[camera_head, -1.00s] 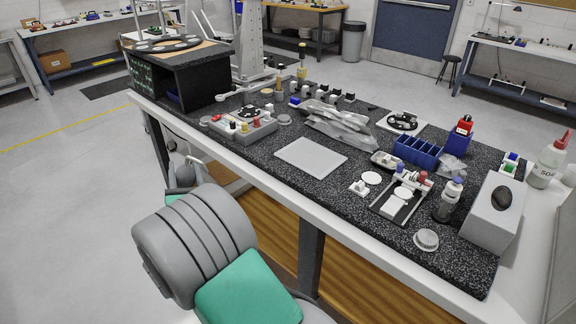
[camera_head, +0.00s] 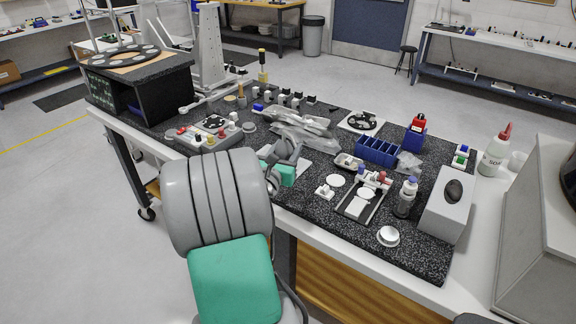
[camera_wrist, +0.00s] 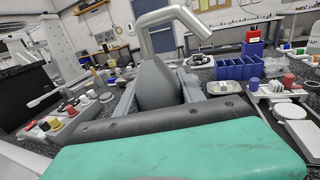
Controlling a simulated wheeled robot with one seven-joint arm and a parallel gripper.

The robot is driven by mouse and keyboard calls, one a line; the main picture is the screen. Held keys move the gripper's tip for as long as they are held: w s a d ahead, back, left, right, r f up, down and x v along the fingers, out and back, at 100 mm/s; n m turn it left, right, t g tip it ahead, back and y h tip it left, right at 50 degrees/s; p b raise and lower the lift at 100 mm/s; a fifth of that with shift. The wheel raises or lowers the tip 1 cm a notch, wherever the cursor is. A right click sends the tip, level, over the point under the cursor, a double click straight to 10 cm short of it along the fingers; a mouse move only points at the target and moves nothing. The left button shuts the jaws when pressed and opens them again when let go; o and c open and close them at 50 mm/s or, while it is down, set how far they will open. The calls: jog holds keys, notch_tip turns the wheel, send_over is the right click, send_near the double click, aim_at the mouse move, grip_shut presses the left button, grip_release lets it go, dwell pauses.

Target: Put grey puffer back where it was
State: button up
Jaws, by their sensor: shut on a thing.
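In the wrist view the grey puffer (camera_wrist: 157,86) is a dark grey, tapered bulb standing between my fingers. My gripper (camera_wrist: 160,96) is shut on it. A bent silver tube (camera_wrist: 172,18) rises just beyond the bulb; I cannot tell whether it belongs to the puffer. There the puffer is too small and covered by my arm to make out clearly.
The speckled black tabletop (camera_head: 330,218) is crowded. Clear bags (camera_head: 305,133) lie behind my gripper. A blue bin (camera_head: 377,151) and a small fixture with a white disc (camera_head: 366,193) are to the right. A knobbed grey box (camera_head: 205,134) is at left, a white box (camera_head: 446,204) at far right.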

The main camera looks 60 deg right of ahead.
jog(key=d+f, duration=0.2)
jog(key=w+d+f, duration=0.1)
jog(key=f, duration=0.1)
jog(key=w+d+f, duration=0.1)
jog(key=d+f, duration=0.1)
jog(key=shift+w+d+f+b, duration=0.1)
jog(key=shift+d+f+b, duration=0.15)
jog(key=shift+d+b, duration=0.05)
jog(key=shift+f, duration=1.4)
jog(key=shift+f, duration=0.2)
jog(key=o, duration=0.8)
jog(key=shift+r, duration=0.25)
jog(key=a, duration=0.4)
jog(key=s+a+b, duration=0.1)
jog(key=a, duration=0.3)
jog(key=a+b, duration=0.1)
jog(key=a, duration=0.3)
jog(key=shift+s+f, duration=0.1)
jog(key=shift+s, duration=0.15)
